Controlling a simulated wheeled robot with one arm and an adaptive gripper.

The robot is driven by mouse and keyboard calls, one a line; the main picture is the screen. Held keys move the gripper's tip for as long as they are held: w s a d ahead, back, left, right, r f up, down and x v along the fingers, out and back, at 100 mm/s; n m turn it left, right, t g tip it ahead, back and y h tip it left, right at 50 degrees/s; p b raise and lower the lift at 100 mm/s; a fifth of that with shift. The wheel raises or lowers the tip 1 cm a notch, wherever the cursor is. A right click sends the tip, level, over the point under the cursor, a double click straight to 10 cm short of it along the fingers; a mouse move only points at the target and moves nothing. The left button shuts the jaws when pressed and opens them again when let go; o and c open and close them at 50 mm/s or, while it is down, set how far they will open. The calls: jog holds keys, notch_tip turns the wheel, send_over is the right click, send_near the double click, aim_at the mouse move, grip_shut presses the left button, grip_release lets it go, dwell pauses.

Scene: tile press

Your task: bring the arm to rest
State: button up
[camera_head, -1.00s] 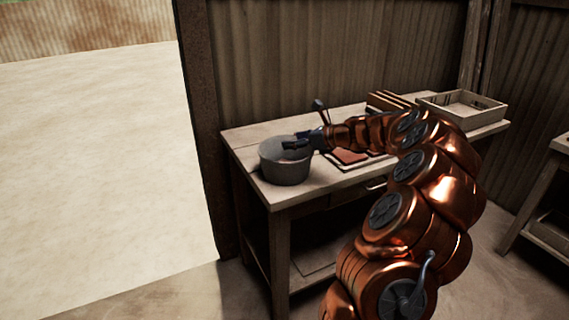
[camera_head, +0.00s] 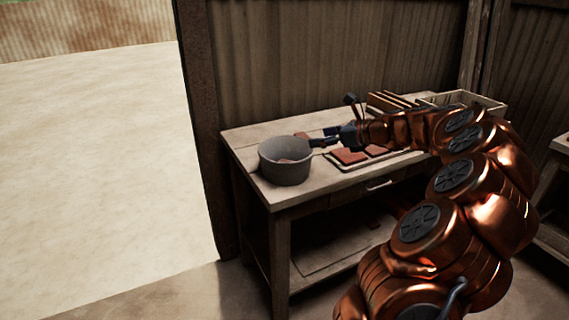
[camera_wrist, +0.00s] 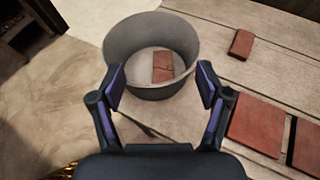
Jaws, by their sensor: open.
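My gripper (camera_head: 318,143) is open and empty in the head view, just right of a grey metal bucket (camera_head: 284,172). My copper-coloured arm reaches to it from the lower right. In the wrist view the two fingers of my gripper (camera_wrist: 161,85) are spread wide. The bucket (camera_wrist: 125,40) lies beyond the fingertips there, and a reddish-brown piece with a line across it rests on its bottom (camera_wrist: 163,67).
A wooden workbench (camera_head: 250,137) carries the bucket, a tray with red tiles (camera_head: 348,155) and a crate (camera_head: 490,103). A loose red tile (camera_wrist: 241,44) lies right of the bucket. A corrugated wall stands behind the bench. Open sandy ground is at left.

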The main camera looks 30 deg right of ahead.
jog(key=shift+v, duration=1.1)
jog(key=s+a+r+n+g+y+p, duration=0.1)
jog(key=s+a+n+g+p, duration=0.3)
jog(key=a, duration=0.6)
jog(key=s+a+r+n+g+b, duration=0.1)
jog(key=s+a+n+g, duration=0.1)
jog(key=a+n, duration=0.7)
jog(key=s+a+n+g+y+p, duration=0.1)
jog(key=s+a+n+g+p, duration=0.15)
jog(key=a, duration=0.95)
jog(key=s+a+f+n+g+h+p, duration=0.1)
jog(key=s+a+n+g+h+p, duration=0.15)
jog(key=s+n, duration=0.55)
jog(key=s+a+f+n+g+h+p, duration=0.1)
jog(key=s+a+n+g+h+p, duration=0.2)
jog(key=s, duration=0.9)
jog(key=s+d+f+n+h, duration=0.1)
jog(key=s+d+n+h, duration=0.1)
jog(key=s+n, duration=0.3)
jog(key=shift+s+d, duration=0.55)
jog(key=shift+s, duration=0.6)
